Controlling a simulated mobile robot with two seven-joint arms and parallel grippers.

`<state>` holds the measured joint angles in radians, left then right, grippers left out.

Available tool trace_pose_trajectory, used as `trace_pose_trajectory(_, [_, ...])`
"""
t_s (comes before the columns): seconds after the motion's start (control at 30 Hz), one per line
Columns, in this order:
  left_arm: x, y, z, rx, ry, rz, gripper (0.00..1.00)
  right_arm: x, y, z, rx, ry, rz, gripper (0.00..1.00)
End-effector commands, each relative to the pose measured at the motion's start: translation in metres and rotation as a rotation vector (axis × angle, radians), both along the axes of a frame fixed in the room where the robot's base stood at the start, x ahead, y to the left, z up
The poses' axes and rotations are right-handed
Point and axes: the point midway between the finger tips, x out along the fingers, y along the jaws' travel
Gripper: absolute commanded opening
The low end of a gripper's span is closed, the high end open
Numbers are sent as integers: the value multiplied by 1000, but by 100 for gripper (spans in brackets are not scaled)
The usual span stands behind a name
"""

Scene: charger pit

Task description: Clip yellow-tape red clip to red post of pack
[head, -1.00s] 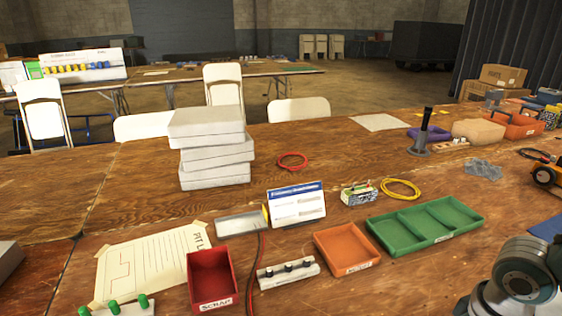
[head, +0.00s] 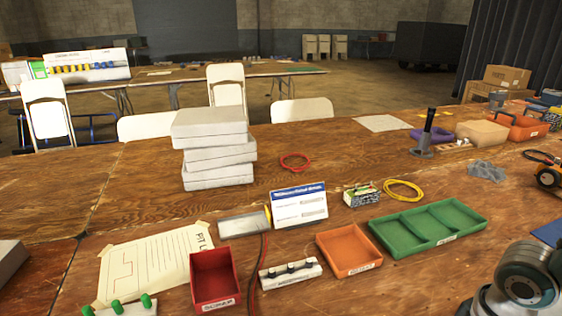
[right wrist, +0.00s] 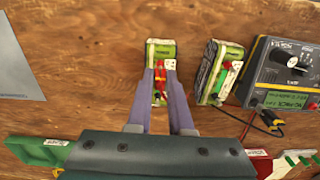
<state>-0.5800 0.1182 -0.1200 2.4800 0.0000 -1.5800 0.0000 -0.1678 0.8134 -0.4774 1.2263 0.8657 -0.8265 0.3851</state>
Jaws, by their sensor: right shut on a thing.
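A small red part shows on the pack's face between the fingers. A second green-and-white pack (right wrist: 216,75) stands to the right, apart from the gripper, with a red part on its side. A similar small pack (head: 361,194) sits on the bench in the head view. Neither gripper is in the head view; only my right arm shows at lower right.
A grey, yellow-edged box with a dial (right wrist: 290,72) stands right of the packs, with dark leads below it. A green tray (head: 456,239), an orange tray (head: 347,267) and a red bin (head: 226,302) sit on the bench. White boxes (head: 216,175) are stacked behind.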

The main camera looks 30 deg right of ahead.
Motion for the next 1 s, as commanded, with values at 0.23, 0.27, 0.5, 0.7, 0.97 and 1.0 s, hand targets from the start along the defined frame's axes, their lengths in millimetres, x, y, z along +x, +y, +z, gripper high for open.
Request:
trace_pose_trajectory(0.23, [0,2,0,7,0,-4,50,0,0,-2,1,-1,0,0])
trace_pose_trajectory(0.27, [0,2,0,7,0,-4,50,0,0,-2,1,-1,1,0])
trace_pose_trajectory(0.5, [0,2,0,7,0,-4,50,0,0,-2,0,-1,0,0])
trace_pose_trajectory(0.7, [0,1,1,6,0,-4,50,0,0,-3,0,-1,0,0])
trace_pose_trajectory(0.97, [0,0,1,0,0,0,50,0,0,-3,0,-1,1,25])
trace_pose_trajectory(1.0, [0,0,1,-1,0,1,50,0,0,-3,0,-1,1,30])
